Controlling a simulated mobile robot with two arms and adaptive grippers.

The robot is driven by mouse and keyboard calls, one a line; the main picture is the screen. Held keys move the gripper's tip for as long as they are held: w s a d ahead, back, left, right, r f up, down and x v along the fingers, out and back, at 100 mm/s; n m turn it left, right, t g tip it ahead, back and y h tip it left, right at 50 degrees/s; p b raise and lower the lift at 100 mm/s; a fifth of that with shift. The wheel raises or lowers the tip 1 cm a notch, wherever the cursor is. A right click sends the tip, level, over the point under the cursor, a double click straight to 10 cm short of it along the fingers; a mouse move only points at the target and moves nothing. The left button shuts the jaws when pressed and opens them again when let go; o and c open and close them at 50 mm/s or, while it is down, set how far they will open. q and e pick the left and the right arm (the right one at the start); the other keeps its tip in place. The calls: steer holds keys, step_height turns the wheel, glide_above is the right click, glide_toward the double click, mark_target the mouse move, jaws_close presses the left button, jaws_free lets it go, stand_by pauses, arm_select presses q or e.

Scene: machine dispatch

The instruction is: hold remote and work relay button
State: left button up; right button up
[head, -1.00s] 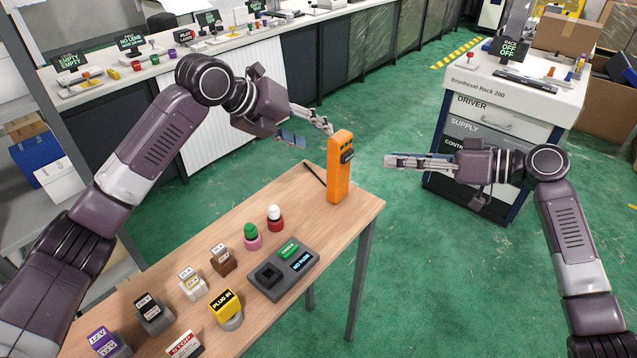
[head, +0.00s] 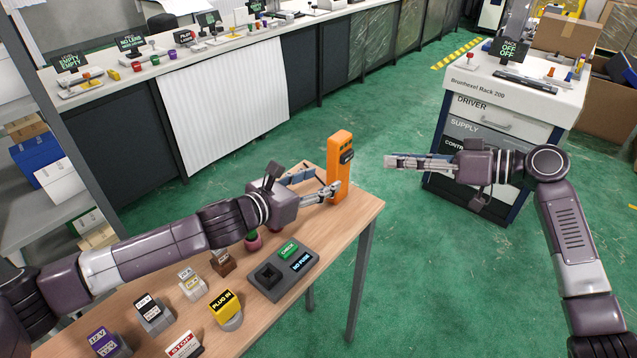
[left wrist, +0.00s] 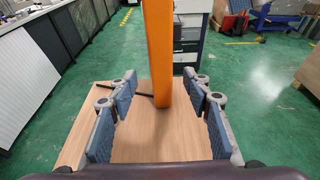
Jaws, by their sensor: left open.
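An orange remote (head: 340,172) stands upright near the far right corner of the wooden table (head: 345,225), with a dark piece near its top. My left gripper (head: 332,190) is open at its lower part. A pink-based button (head: 253,242) is partly hidden behind my left arm. No button is clearly marked as the relay button.
A grey station (head: 270,291) with a square socket, a green CHECK label and a small display sits on the table. Several labelled blocks, including a yellow PLUG IN block (head: 225,304), stand nearby. A white rack cabinet (head: 520,92) stands beyond. Green floor is clear right of the table.

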mark_target(331, 179)
arm_select(q)
steer(key=shift+d+f, duration=0.2)
steer(key=shift+f, duration=0.1)
steer(key=shift+w+d+f, duration=0.1)
steer(key=shift+w+d, duration=0.1)
steer(key=shift+w, duration=0.1)
steer(key=shift+x, duration=3.25)
jaws_close()
arm_select(e)
steer(key=shift+c, duration=0.6)
jaws_close()
arm_select(q)
steer(key=shift+f, duration=0.1)
